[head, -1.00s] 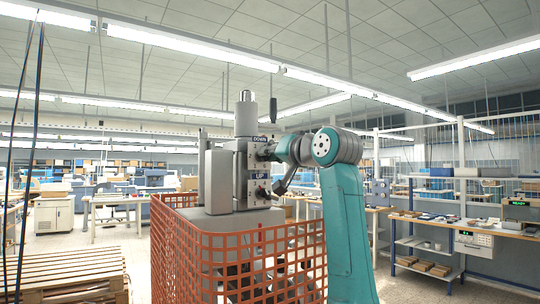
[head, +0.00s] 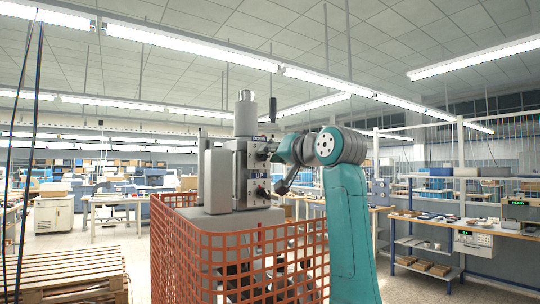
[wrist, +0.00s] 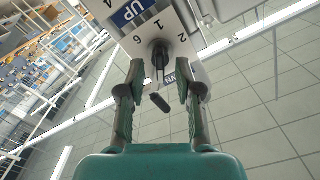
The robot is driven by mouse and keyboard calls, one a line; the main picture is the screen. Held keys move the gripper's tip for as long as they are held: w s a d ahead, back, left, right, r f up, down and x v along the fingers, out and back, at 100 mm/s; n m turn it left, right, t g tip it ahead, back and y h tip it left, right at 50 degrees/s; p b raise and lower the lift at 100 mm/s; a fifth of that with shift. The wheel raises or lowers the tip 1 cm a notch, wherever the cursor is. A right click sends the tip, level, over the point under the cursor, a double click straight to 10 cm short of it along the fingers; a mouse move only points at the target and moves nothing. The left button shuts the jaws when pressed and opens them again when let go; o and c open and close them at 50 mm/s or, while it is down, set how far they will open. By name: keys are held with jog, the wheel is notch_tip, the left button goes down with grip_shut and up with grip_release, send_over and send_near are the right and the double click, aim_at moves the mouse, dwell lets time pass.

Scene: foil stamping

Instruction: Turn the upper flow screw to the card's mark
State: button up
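The upper flow screw (head: 262,150) sits on the grey valve block under the DOWN label (head: 264,138) in the head view. In the wrist view, which looks upside down, the screw (wrist: 158,50) is a dark round head on a white numbered dial (wrist: 178,35), beside the blue UP label (wrist: 133,10). My gripper (wrist: 159,68) is open, with one finger on each side of the screw and visible gaps. A dark stem with a grey end shows between the fingers. In the head view my gripper (head: 278,152) is just right of the screw. I cannot make out the card or its mark.
The lower screw (head: 262,192) sits under the UP label (head: 260,171). An orange mesh guard (head: 240,262) surrounds the machine's lower part. A wooden pallet (head: 65,275) lies at left, and a workbench (head: 465,226) stands at right.

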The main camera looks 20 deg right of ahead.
jog(key=v, duration=0.6)
jog(key=shift+s, duration=0.3)
jog(key=shift+d, duration=0.1)
